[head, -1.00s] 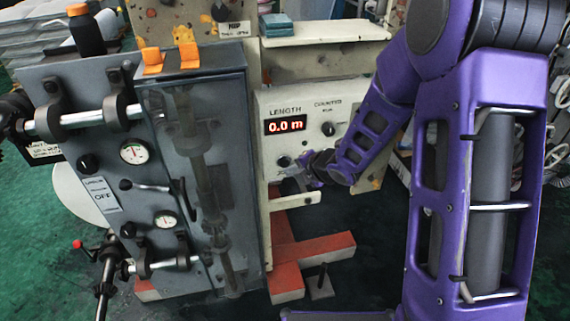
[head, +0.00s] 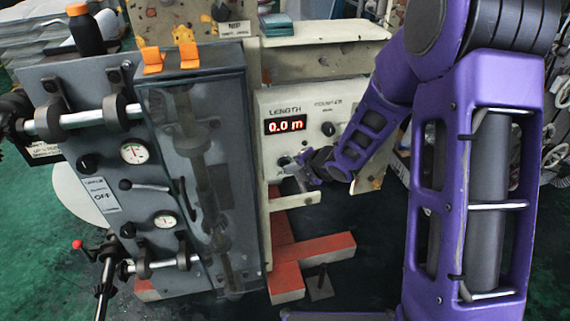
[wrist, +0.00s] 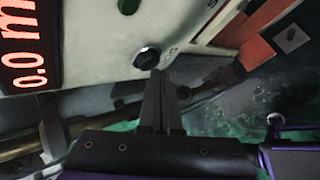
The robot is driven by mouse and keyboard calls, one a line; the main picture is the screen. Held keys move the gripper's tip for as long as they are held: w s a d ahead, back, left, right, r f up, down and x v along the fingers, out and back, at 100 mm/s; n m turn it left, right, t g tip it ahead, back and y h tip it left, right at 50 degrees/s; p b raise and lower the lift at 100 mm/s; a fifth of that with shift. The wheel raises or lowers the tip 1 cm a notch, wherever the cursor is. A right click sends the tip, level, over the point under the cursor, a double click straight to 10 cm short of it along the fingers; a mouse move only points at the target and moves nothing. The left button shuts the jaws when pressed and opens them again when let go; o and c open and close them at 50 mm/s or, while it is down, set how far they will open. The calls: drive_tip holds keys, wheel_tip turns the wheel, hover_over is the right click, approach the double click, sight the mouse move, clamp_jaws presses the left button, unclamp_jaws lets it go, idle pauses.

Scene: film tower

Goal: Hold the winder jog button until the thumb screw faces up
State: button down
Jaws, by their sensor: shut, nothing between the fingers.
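The counter panel (head: 345,106) carries a red display (head: 285,124) reading 0.0 m. A round dark button (head: 284,161) sits below the display; I take it for the jog button, though its label is not readable. It also shows in the wrist view as a black button (wrist: 147,56) with a pale highlight. My gripper (head: 293,171) is shut and empty in front of the lower panel. In the wrist view its fingertips (wrist: 158,73) appear just beside the black button; I cannot tell whether they touch it. I cannot pick out the thumb screw in either view.
A grey cabinet (head: 105,180) with gauges, rollers and a clear cover stands left of the panel. A ledge (head: 296,200) juts out below my gripper. Red-orange feet (head: 315,255) stand on the green floor.

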drive_tip(key=shift+w+a, duration=0.15)
drive_tip(key=shift+w, duration=0.4)
idle(1.6)
drive_tip(key=shift+s, duration=0.1)
drive_tip(key=shift+s+d+b, duration=0.3)
drive_tip(key=shift+s+b, duration=0.1)
drive_tip(key=shift+s, duration=0.45)
drive_tip(key=shift+s+d+b, duration=0.2)
drive_tip(key=shift+s+b, duration=0.1)
drive_tip(key=shift+s, duration=0.5)
drive_tip(key=shift+s+d+b, duration=0.25)
drive_tip(key=shift+s+b, duration=0.05)
drive_tip(key=shift+s, duration=0.5)
drive_tip(key=shift+s+d+b, duration=0.2)
drive_tip(key=shift+s+b, duration=0.1)
drive_tip(key=shift+s, duration=0.5)
